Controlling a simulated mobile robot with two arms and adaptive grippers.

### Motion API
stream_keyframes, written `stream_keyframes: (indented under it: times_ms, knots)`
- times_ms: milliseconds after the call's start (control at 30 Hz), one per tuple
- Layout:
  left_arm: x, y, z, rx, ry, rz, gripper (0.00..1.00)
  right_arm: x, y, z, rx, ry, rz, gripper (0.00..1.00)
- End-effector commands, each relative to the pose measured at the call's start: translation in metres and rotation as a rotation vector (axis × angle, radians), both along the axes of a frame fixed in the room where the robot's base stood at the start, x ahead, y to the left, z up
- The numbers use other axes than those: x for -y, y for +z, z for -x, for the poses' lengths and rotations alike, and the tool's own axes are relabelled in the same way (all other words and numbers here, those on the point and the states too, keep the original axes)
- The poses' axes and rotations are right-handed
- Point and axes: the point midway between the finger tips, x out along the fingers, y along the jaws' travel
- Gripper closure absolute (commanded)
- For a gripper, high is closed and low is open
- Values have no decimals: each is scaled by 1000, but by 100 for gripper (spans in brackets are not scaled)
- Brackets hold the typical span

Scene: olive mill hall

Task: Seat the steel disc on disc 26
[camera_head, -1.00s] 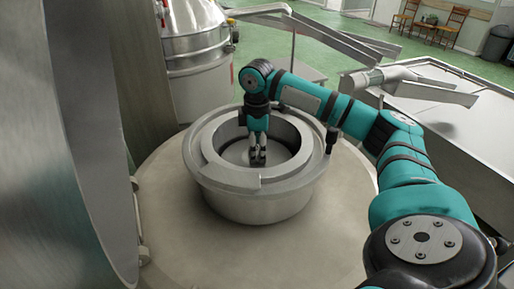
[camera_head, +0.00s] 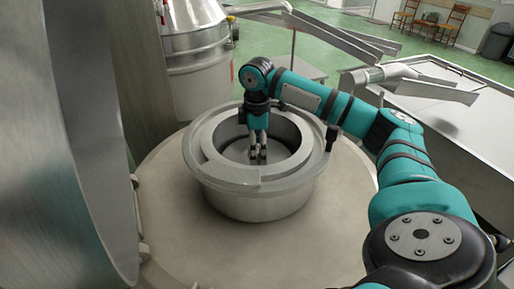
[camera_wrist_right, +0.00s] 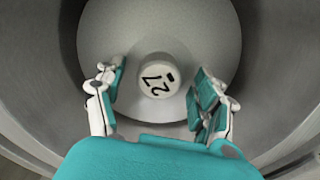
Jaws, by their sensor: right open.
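The steel disc (camera_wrist_right: 205,38) lies flat inside a round metal basin (camera_head: 255,205). A pale round knob (camera_wrist_right: 158,76) at its middle carries a dark marking that looks like 27, with a short bar beside it. My right gripper (camera_head: 257,155) reaches down inside the basin's ring, over the middle of the disc. In the wrist view my right gripper (camera_wrist_right: 158,100) is open, one finger on each side of the knob, with gaps to both. Disc 26 cannot be made out; whatever lies under the steel disc is hidden. My left gripper is not in view.
The basin's thick rim (camera_head: 215,180) surrounds the gripper closely. The basin stands on a wide round metal top (camera_head: 170,215) with bare room around it. A tall curved metal wall (camera_head: 75,120) closes the left; a steel tank (camera_head: 195,55) stands behind.

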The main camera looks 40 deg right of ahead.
Motion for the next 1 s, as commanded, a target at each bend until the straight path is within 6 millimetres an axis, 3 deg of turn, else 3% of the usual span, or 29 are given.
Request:
stream_keyframes:
  times_ms: [467, 700, 1000]
  knots:
    - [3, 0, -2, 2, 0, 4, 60, 0, 99, -1, 7, 0, -1, 29]
    - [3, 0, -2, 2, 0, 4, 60, 0, 114, -1, 4, 0, 0, 29]
    - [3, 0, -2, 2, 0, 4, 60, 0, 116, 0, 2, 0, -1, 29]
